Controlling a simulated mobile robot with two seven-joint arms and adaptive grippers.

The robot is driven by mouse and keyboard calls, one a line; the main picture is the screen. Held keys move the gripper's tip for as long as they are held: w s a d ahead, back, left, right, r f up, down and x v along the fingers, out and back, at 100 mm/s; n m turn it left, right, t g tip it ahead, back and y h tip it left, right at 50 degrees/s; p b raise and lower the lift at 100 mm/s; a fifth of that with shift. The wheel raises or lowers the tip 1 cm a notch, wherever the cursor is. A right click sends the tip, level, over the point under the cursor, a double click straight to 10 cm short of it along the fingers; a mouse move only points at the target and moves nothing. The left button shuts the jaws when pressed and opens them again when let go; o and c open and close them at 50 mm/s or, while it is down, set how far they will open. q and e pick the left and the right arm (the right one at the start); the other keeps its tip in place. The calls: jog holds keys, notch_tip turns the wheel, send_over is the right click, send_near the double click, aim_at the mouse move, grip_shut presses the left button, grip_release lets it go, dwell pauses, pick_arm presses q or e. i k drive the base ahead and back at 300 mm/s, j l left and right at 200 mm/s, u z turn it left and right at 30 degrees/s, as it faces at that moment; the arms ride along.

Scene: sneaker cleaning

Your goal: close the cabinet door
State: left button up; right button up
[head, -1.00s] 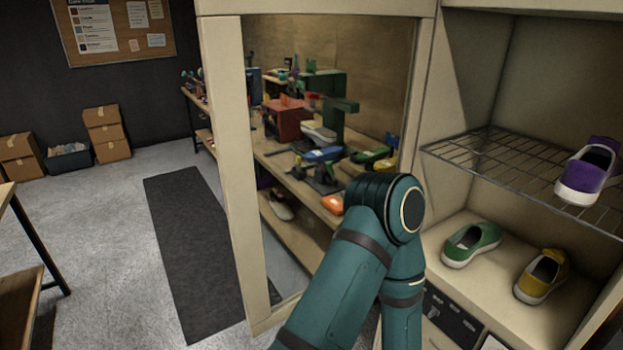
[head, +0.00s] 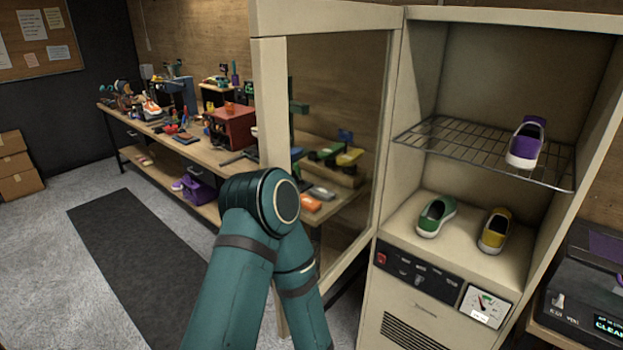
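The cabinet (head: 397,180) is cream-coloured and stands at the centre right. Its framed glass door (head: 269,95) is hinged on the left side of the opening and stands open, swung out toward me. The workbench shows through the glass. One teal arm of mine comes up from the bottom left of centre and bends in front of the door, hiding part of its lower frame. Its gripper is out of sight. I cannot tell whether the arm touches the door. My other arm and gripper do not show.
Inside the cabinet, a purple shoe (head: 525,144) sits on the wire rack (head: 455,143), with green (head: 436,216) and yellow (head: 495,231) shoes below. A cluttered workbench (head: 213,153) stands behind the door. A dark device (head: 585,285) is at right. A dark floor mat (head: 140,255) lies left.

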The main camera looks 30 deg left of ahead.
aim_at(270, 21)
jog(key=k+j, duration=0.1)
jog(key=j, duration=0.35)
jog(key=k+j, duration=0.15)
jog(key=j, duration=0.3)
jog(key=i+j+z, duration=0.2)
jog(key=j, duration=0.25)
jog(key=j+z, duration=0.15)
jog(key=j, duration=0.3)
jog(key=i+j+z, duration=0.25)
jog(key=j, duration=0.3)
jog(key=i+j+z, duration=0.25)
jog(key=j, duration=0.4)
